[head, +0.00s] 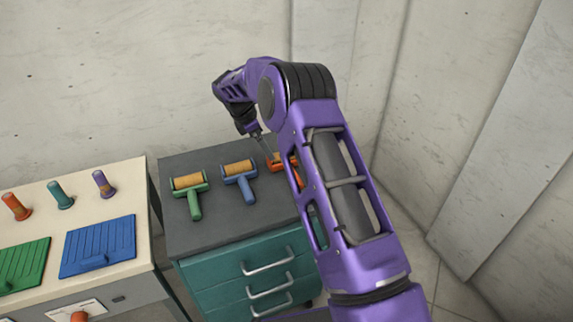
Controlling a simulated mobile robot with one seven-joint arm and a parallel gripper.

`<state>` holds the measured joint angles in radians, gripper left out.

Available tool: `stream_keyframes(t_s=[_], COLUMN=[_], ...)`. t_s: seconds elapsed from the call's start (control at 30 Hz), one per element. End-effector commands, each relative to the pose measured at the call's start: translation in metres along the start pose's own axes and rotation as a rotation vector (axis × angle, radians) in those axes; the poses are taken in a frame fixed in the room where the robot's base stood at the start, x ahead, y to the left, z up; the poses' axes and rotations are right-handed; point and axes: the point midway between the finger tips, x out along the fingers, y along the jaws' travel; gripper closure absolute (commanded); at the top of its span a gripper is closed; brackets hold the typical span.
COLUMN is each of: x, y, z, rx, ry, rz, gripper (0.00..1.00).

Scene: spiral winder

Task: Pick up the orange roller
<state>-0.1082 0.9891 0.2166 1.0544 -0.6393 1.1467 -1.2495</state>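The orange roller (275,163) lies on the dark grey top of the teal drawer cabinet (218,226), at the right end of a row of three rollers. My purple forearm hides much of it, including most of its handle. My gripper (266,153) points down at the roller's left end, very close to it in the picture. I cannot tell whether it touches the roller. The fingers are small and seen from the side, so I cannot tell whether they are open or shut.
A blue roller (240,180) and a green roller (191,192) lie to the left on the same top. A cream bench (110,174) at left holds coloured spools and green and blue ridged plates. Concrete walls stand behind and to the right.

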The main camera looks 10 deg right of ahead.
Motion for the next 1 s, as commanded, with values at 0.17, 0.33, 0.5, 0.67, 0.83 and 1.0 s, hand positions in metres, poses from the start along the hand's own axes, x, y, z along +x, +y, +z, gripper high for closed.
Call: stream_keyframes(t_s=[0.17,0.33,0.5,0.67,0.83,1.0], x=[0.023,0.031,0.05,0.074,0.079,0.079], y=[0.0,0.0,0.001,0.002,0.003,0.003], z=[0.0,0.0,-0.003,-0.004,-0.004,-0.004], rx=[0.001,0.001,0.001,0.001,0.002,0.001], ry=[0.0,0.0,0.001,0.0,0.0,0.0], rz=[0.0,0.0,-0.001,0.0,0.002,0.002], gripper=[0.0,0.0,0.0,0.0,0.0,0.11])
